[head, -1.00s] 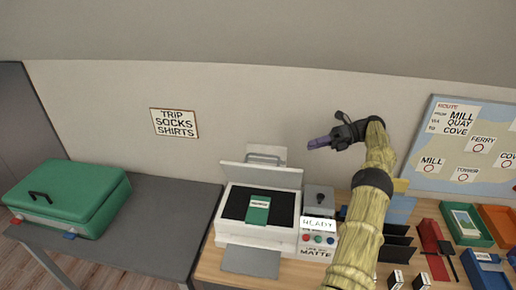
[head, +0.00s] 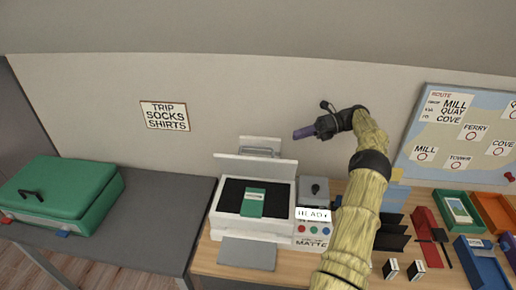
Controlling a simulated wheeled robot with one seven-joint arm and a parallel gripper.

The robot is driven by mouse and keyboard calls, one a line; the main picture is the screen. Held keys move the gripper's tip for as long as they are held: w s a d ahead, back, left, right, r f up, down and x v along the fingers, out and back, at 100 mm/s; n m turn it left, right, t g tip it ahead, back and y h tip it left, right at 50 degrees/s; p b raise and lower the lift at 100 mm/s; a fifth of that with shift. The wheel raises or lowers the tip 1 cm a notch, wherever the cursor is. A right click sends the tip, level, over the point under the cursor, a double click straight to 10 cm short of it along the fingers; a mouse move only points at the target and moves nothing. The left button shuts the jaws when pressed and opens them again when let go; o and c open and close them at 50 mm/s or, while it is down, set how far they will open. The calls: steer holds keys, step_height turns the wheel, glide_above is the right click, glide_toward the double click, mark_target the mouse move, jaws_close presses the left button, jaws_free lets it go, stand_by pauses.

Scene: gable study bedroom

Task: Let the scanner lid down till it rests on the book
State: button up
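The scanner is a white box (head: 249,231) on the wooden desk. Its white lid (head: 254,167) stands raised at the back, with a bar-like handle (head: 261,150) behind its upper edge. A green book (head: 253,203) with a pale label lies on the dark scanner bed (head: 232,196), clear of the lid. My gripper (head: 303,133), with purple fingers, is in the air to the upper right of the lid, pointing left and apparently not touching it. The fingers show edge-on as one shape, so their opening is hidden.
A green suitcase (head: 62,190) stands on the grey table (head: 160,215).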

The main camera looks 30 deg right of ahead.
mark_target(259, 148)
steer(key=p+x, duration=0.2)
steer(key=x, duration=1.3)
steer(key=shift+s, duration=0.1)
steer(key=shift+c, duration=0.2)
jaws_close()
